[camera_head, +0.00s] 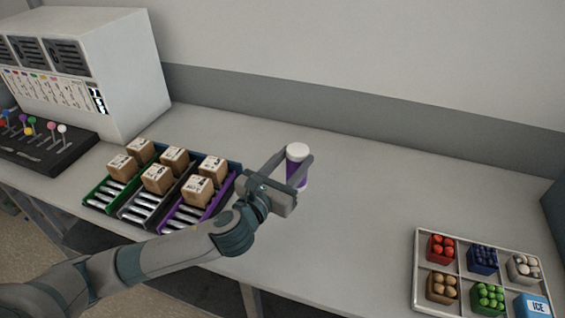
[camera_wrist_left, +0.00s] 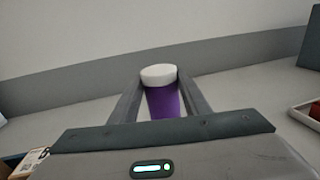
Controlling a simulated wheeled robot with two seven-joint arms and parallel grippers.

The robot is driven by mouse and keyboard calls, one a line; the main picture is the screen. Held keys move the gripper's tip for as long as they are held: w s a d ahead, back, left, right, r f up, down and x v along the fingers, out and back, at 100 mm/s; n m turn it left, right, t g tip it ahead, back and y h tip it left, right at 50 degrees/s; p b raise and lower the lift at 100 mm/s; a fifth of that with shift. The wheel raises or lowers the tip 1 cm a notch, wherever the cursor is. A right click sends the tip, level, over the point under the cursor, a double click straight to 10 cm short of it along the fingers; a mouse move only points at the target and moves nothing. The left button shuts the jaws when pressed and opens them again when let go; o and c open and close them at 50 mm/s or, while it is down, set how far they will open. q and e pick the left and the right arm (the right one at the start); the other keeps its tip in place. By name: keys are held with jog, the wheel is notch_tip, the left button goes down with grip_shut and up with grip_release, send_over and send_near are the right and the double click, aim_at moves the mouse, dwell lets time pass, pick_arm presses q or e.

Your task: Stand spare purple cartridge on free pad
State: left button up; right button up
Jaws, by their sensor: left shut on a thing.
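The purple cartridge (camera_head: 297,172) has a white cap and is upright between the fingers of my left gripper (camera_head: 294,163). The left gripper is shut on it. In the left wrist view the cartridge (camera_wrist_left: 163,98) shows between both fingers, white cap up. I cannot tell whether its base touches the counter. No pad can be made out around it; the gripper and arm hide part of the counter there. My right gripper is not in view.
Coloured roller racks (camera_head: 165,213) with several cardboard boxes stand left of the gripper. A white machine (camera_head: 130,95) and a black tray with coloured knobs (camera_head: 40,150) are farther left. A divided tray (camera_head: 418,265) of coloured items lies at right. The counter's middle (camera_head: 370,200) is clear.

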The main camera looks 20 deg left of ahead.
pick_arm(q)
jog(key=s+d+r, duration=0.3)
jog(key=d+r, duration=0.1)
jog(key=d, duration=0.1)
jog(key=shift+s+d, duration=0.35)
jog(key=shift+s, duration=0.05)
jog(key=shift+a, duration=0.1)
jog(key=s+a+f+n+y, duration=0.1)
jog(key=a+f+y, duration=0.1)
jog(key=a, duration=0.3)
jog(key=s+a+f+n+y, duration=0.1)
jog(key=s+a+f+y, duration=0.1)
jog(key=a, duration=0.3)
jog(key=shift+s+a+f+n, duration=0.25)
jog(key=shift+f+n, duration=0.05)
jog(key=shift+f, duration=0.25)
